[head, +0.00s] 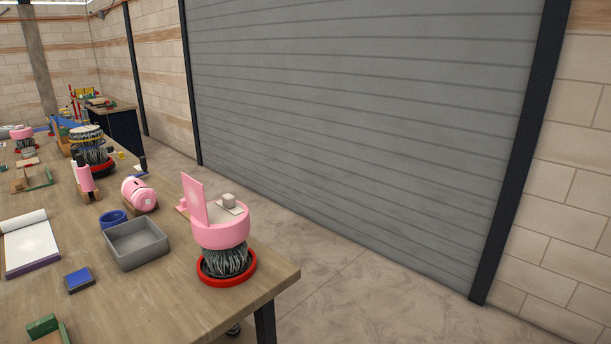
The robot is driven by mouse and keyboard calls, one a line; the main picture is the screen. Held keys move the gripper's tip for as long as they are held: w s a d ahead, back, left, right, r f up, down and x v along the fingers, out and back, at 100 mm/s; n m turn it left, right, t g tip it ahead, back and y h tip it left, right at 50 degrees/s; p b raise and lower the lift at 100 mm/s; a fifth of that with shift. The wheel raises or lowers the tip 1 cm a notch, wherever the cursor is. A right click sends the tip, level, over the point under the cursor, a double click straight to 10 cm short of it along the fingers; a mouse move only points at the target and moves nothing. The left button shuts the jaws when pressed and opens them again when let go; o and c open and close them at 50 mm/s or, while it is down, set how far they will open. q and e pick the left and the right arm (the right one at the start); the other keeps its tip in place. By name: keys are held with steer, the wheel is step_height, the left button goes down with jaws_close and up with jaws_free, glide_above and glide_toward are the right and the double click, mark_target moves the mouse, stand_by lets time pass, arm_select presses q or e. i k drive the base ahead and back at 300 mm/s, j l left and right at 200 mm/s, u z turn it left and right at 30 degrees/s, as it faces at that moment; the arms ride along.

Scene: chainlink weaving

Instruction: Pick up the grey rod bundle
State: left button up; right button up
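A grey rod bundle (226,262) stands upright near the table's right corner. Its foot sits in a round red dish (207,277), and a round pink block (221,234) rests over its top. A small pale cube (229,200) and an upright pink panel (194,199) are on the pink block. A similar dark bundle (95,156) stands farther back on another red dish, with yellowish and dark rings over it. A third, smaller one under a pink top (22,132) is at the far left. Neither of my grippers is in view.
The wooden table (150,300) also holds a grey open bin (137,244), blue cup (112,218), pink cylinder (139,194), blue pad (79,280) and open notebook (28,245). The floor (340,270) right of the table is clear, up to a grey shutter (360,110).

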mark_target(86, 120)
steer(key=i+l+z, duration=0.2)
steer(key=i+z, duration=0.2)
steer(key=i+l+z, duration=0.1)
steer(key=i+z, duration=0.65)
steer(key=i+u, duration=0.3)
steer(key=i, duration=0.35)
steer(key=i+l+u, duration=0.3)
steer(key=i, duration=0.3)
steer(key=i+j+u, duration=0.2)
steer(key=u, duration=0.2)
steer(key=i+u, duration=0.65)
steer(key=u, duration=0.2)
steer(key=i+u, duration=0.25)
steer(key=u, duration=0.15)
steer(key=i+j+u, duration=0.1)
steer(key=i+u, duration=0.2)
steer(key=i, duration=0.5)
steer(key=i+u, duration=0.35)
steer(key=i, duration=0.45)
steer(key=i+j+z, duration=0.1)
steer(key=i, duration=1.75)
steer(key=i+j+u, duration=0.6)
steer(key=i, duration=0.35)
steer(key=i+z, duration=0.2)
steer(key=z, duration=0.45)
steer(key=i, duration=2.15)
